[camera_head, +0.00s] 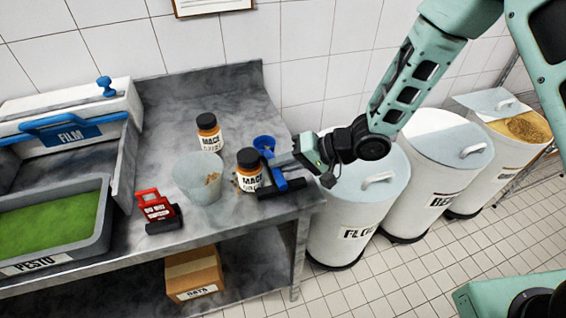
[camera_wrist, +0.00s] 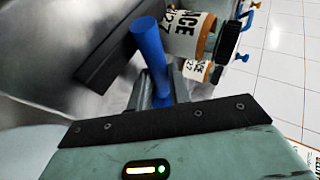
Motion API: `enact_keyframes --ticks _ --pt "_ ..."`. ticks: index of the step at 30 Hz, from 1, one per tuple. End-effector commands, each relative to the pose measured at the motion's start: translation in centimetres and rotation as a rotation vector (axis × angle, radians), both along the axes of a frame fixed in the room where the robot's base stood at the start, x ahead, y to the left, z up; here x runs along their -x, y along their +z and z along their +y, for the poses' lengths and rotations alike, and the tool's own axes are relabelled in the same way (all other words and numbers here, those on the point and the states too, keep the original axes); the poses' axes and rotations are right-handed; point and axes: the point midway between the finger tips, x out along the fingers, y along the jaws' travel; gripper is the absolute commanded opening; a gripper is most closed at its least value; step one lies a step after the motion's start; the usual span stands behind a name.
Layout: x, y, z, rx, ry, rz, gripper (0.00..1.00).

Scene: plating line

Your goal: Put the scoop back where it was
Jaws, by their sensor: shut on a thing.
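The scoop shows as a blue handle (camera_wrist: 148,50) in the wrist view, standing up between my fingers. In the head view a blue piece of the scoop (camera_head: 278,179) shows at my gripper (camera_head: 279,172), at the right end of the steel table. My gripper is shut on the scoop's handle. A round blue cup shape (camera_head: 264,143) shows just behind; I cannot tell whether it is part of the scoop. The rest of the scoop is hidden by my fingers and the jar.
A mace jar (camera_head: 249,180) stands close beside my gripper, with another jar (camera_head: 209,137) behind. A clear beaker (camera_head: 201,180) and a red device (camera_head: 157,208) stand left. White bins, including the flour bin (camera_head: 350,215), stand right of the steel table (camera_head: 165,80).

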Motion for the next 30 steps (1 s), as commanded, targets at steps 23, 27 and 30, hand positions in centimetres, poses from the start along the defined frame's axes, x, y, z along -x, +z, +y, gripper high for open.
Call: enact_keyframes --ticks 23,27,30 --pt "0.7 3.1 -4.9 0.002 -0.006 -0.002 0.28" --pt "1.2 4.6 -7.3 0.000 -0.004 -0.002 0.28" --pt "1.5 5.4 -8.6 0.001 -0.003 -0.002 0.28"
